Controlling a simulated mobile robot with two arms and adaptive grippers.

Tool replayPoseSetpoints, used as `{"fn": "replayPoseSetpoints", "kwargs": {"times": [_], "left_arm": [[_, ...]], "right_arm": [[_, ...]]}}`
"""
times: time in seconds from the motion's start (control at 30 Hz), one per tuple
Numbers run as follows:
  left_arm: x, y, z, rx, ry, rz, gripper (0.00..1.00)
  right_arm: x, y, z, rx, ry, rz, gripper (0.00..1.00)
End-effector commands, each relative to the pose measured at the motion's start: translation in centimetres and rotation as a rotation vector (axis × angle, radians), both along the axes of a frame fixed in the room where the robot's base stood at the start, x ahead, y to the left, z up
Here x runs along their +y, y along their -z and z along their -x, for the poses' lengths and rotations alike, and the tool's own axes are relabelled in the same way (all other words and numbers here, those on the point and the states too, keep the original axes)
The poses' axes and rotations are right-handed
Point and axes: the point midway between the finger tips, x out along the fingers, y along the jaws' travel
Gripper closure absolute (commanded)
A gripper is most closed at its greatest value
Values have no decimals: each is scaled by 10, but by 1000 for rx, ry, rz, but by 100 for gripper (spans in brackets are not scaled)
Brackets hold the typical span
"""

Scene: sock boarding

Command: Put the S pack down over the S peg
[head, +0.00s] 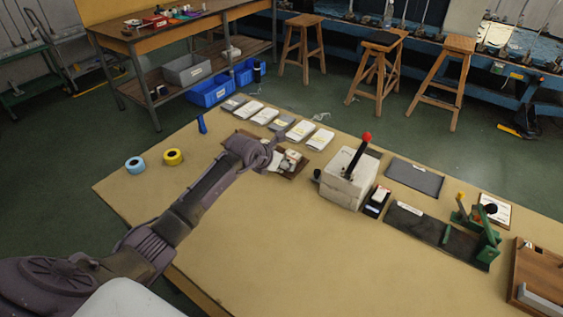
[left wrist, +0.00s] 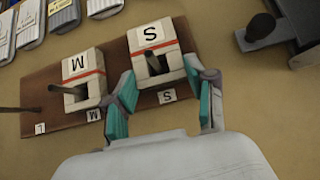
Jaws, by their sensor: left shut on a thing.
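My left gripper (left wrist: 162,97) is shut on the S pack (left wrist: 152,35), a pale block with a red band and an S card; it also shows small in the head view (head: 276,160). The dark S peg (left wrist: 154,66) shows inside the pack's square opening, so the pack looks to be around it. I cannot tell whether the pack touches the brown peg board (left wrist: 112,126). The S label (left wrist: 167,97) lies on the board between the fingers. The M pack (left wrist: 83,72) sits around the M peg (left wrist: 57,89). The L peg (left wrist: 18,110) is bare. My right gripper is not in view.
Several pale packs (head: 301,131) lie in a row behind the board. A white box with a red-knobbed lever (head: 345,187) stands to its right. Blue (head: 135,165) and yellow (head: 173,157) tape rolls lie at the left. The table's front (head: 270,245) is clear.

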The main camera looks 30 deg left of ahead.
Motion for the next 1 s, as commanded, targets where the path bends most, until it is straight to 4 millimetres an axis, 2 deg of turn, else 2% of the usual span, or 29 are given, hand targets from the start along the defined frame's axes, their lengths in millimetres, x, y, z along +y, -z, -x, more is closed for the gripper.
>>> {"fn": "replayPoseSetpoints", "kwargs": {"times": [0.07,0.1,0.23,0.67,0.77,1.0], "left_arm": [[0,3,0,0,0,0,78],[0,3,0,0,0,0,41],[0,2,0,0,0,0,19],[1,-3,3,0,0,-1,19],[3,-12,11,-1,0,-3,19],[8,-45,45,-1,2,-5,19]], "right_arm": [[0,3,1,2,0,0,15],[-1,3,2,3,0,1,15],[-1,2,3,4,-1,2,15],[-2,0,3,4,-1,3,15],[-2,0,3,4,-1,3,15],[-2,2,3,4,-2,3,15]]}}
